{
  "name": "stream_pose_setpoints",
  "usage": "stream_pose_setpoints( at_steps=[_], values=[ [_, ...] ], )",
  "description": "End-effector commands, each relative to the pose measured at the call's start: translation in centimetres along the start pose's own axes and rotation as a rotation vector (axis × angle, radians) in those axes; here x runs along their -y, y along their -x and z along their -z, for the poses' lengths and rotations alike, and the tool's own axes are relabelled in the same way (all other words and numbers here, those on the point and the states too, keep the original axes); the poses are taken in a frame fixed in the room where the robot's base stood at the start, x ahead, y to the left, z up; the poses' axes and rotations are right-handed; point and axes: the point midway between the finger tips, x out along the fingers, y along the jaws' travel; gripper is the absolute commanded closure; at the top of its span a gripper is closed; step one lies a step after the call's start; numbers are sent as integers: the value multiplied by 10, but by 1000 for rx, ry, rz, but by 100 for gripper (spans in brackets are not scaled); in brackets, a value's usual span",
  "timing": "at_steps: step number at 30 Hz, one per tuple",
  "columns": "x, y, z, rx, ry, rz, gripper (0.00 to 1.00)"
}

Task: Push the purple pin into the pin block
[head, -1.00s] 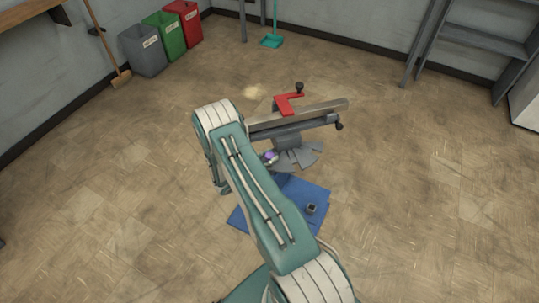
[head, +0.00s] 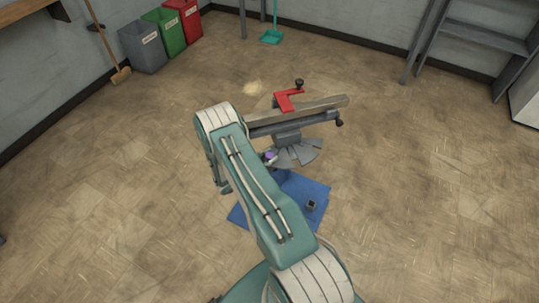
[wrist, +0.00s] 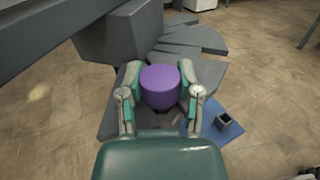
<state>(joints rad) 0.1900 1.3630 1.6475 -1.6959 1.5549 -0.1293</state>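The purple pin (wrist: 160,88) is a thick, smooth cylinder in the middle of the wrist view. My gripper (wrist: 160,80) has one finger on each side of it, and both fingers appear closed against its sides. The pin's lower end is hidden, so I cannot tell whether it is seated in anything. In the head view the pin (head: 271,155) shows as a small purple patch beside my arm, which hides my fingers there. A small dark block with a square hollow top (head: 311,204) sits on the blue mat; I cannot tell whether it is the pin block.
A grey stand with splayed flat feet (head: 297,152) is close beyond the pin. It carries a long beam (head: 320,108) and a red bracket (head: 288,101). The blue mat (head: 305,188) lies on the near side. Open floor is to the right; bins (head: 165,35) stand far back left.

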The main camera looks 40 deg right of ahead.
Motion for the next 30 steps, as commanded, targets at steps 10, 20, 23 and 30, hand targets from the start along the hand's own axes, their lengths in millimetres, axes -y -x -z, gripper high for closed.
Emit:
stream_pose_setpoints(
  at_steps=[10, 20, 23, 30],
  values=[
    [0, 0, 0, 0, 0, 0, 15],
    [-1, 19, 0, 0, 1, -4, 15],
    [-1, 39, 0, -1, 1, -6, 15],
    [-1, 89, 1, 1, 1, -5, 15]
  ],
)
